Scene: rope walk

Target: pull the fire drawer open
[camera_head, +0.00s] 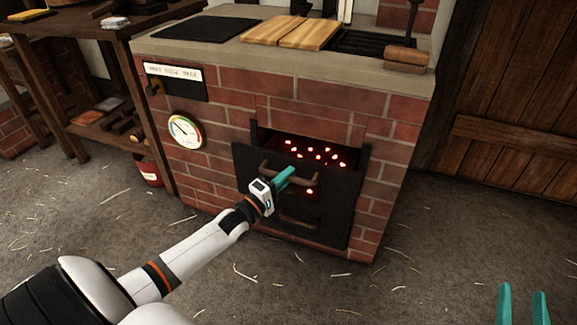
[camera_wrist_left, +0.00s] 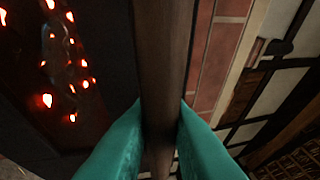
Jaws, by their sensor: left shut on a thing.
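The fire drawer (camera_head: 335,215) is a dark front low in the brick stove, with glowing coals (camera_head: 315,152) showing behind and above its edge. How far it stands out is hard to tell. A brown bar handle (camera_head: 305,182) crosses its upper part. My left gripper (camera_head: 285,177) is shut on this handle. In the left wrist view the bar (camera_wrist_left: 165,60) runs between the two teal fingers (camera_wrist_left: 160,125), with coals (camera_wrist_left: 65,65) to the left. My right gripper (camera_head: 524,305) shows only its fingertips at the bottom right, apart and empty.
The brick stove (camera_head: 225,110) carries a round gauge (camera_head: 185,131) and a worktop with wooden boards (camera_head: 290,33). A shelf table (camera_head: 75,60) and a red bucket (camera_head: 149,170) stand left. The straw-strewn floor (camera_head: 420,250) in front is clear.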

